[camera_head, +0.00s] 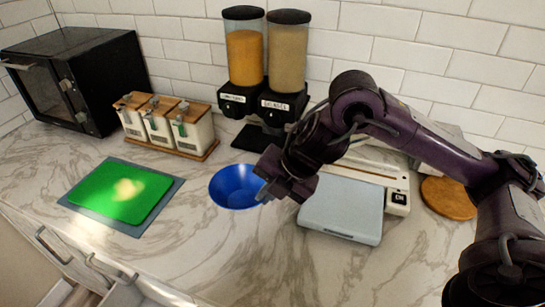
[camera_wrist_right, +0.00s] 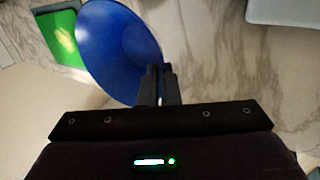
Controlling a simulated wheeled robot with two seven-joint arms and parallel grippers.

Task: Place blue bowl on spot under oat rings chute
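The blue bowl (camera_head: 232,188) is at the middle of the counter, in front of the twin cereal dispenser (camera_head: 265,100). One hopper holds orange cereal, the other a tan one; their small labels are too blurred to read. My right gripper (camera_head: 268,186) is at the bowl's right rim. In the right wrist view the two fingers (camera_wrist_right: 158,84) are close together on the rim of the bowl (camera_wrist_right: 115,45), with its wall between them. I cannot tell whether the bowl touches the counter. The dispenser's dark base shows in front of its chutes. My left gripper is not in view.
A green board on a grey mat (camera_head: 166,201) lies to the left. Three canisters (camera_head: 165,125) stand in a wooden rack behind it, near a black oven (camera_head: 75,80). A pale blue-grey scale-like slab (camera_head: 343,208) is right of the bowl. Front counter is clear.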

